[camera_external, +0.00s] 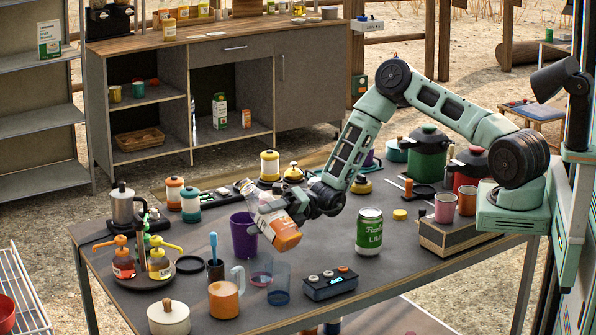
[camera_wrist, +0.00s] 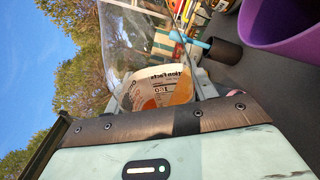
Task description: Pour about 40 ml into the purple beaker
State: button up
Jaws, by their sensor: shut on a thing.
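The purple beaker (camera_external: 244,237) stands upright on the dark table, left of my gripper. My gripper (camera_external: 268,207) is shut on a clear bottle (camera_external: 284,234) with a printed label and orange contents. The bottle is held tilted, its clear end up and to the left, close to the beaker's rim, its orange end down and to the right. The wrist view shows its label and orange liquid (camera_wrist: 180,90). I see no stream of liquid.
A green can (camera_external: 369,231) stands right. Pump bottles (camera_external: 159,264) stand left.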

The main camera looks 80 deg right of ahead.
jog(key=shift+w+d+r+n, duration=0.15)
jog(key=shift+w+r+n, duration=0.1)
jog(key=shift+r+n, duration=0.3)
jog(key=n, duration=0.3)
jog(key=w+d+n, duration=0.1)
jog(key=shift+w+r+g, duration=0.1)
jog(key=shift+r+g, duration=0.3)
jog(key=n, duration=0.3)
jog(key=shift+s+a+r+n+b, duration=0.1)
jog(key=shift+s+r+n+b, duration=0.1)
jog(key=shift+n+b, duration=0.1)
jog(key=n+b, duration=0.1)
jog(key=n, duration=0.2)
jog(key=shift+f, duration=0.15)
jog(key=shift+w+n+b, duration=0.1)
jog(key=shift+n+b, duration=0.2)
jog(key=shift+n, duration=0.15)
jog(key=shift+d, duration=0.2)
